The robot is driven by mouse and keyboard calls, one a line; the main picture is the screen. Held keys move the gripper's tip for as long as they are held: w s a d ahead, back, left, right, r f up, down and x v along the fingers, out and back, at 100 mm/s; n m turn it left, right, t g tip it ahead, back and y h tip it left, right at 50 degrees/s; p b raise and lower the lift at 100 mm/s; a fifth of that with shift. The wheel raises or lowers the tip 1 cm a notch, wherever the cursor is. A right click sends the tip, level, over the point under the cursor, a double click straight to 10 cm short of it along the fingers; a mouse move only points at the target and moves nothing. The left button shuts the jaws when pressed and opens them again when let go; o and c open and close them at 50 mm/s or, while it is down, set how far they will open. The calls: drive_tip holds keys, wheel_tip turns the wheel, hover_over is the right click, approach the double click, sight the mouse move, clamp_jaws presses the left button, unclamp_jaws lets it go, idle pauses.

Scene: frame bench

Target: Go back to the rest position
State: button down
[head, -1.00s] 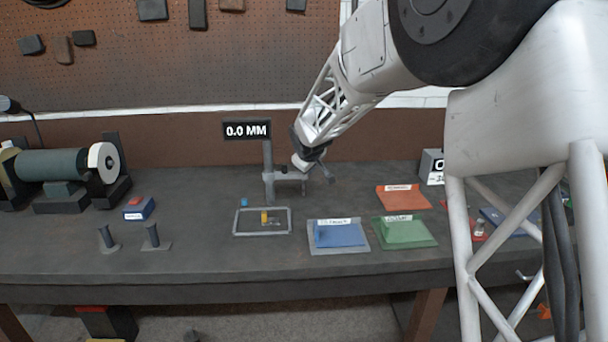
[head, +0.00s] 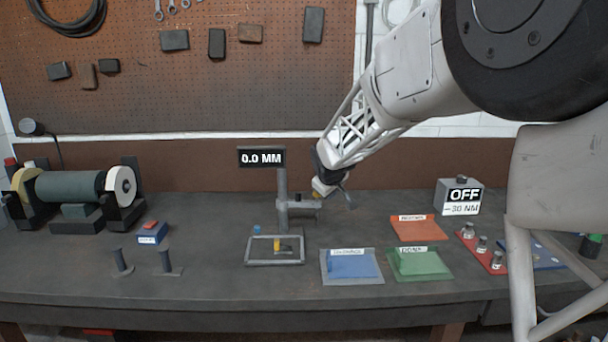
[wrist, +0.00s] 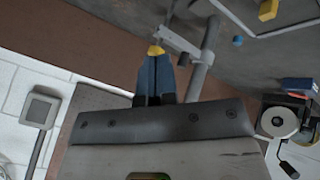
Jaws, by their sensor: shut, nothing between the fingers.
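My gripper (head: 318,194) is in the air above the bench, close to the gauge stand (head: 282,200) in the head view. It is shut with nothing in it. In the wrist view its blue fingers (wrist: 154,52) lie together with yellow tips, and the stand's arm and post (wrist: 205,60) show just beyond them. I cannot tell whether the fingertips touch the stand. The display on the stand reads 0.0 MM (head: 261,158).
A framed tray (head: 247,264) with a yellow block (head: 277,245) lies before the stand. Blue (head: 350,265), green (head: 420,264) and orange (head: 418,229) labelled trays lie right. A torque box (head: 459,197) reads OFF. A grinder (head: 70,187) stands left.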

drive_tip(key=s+d+r+m+g, duration=0.1)
drive_tip(key=s+d+r+m, duration=0.15)
drive_tip(key=s, duration=1.05)
drive_tip(key=s+d+r+m+g, duration=0.15)
drive_tip(key=s+d, duration=0.25)
drive_tip(key=s, duration=0.9)
drive_tip(key=s+d+f+m+g, duration=0.1)
drive_tip(key=s+f+m, duration=0.1)
drive_tip(key=s, duration=1.1)
drive_tip(key=s+f+m+g, duration=0.1)
drive_tip(key=s+f+m, duration=0.1)
drive_tip(key=s, duration=1.1)
drive_tip(key=shift+s+d+f, duration=0.25)
drive_tip(key=shift+s+d, duration=0.15)
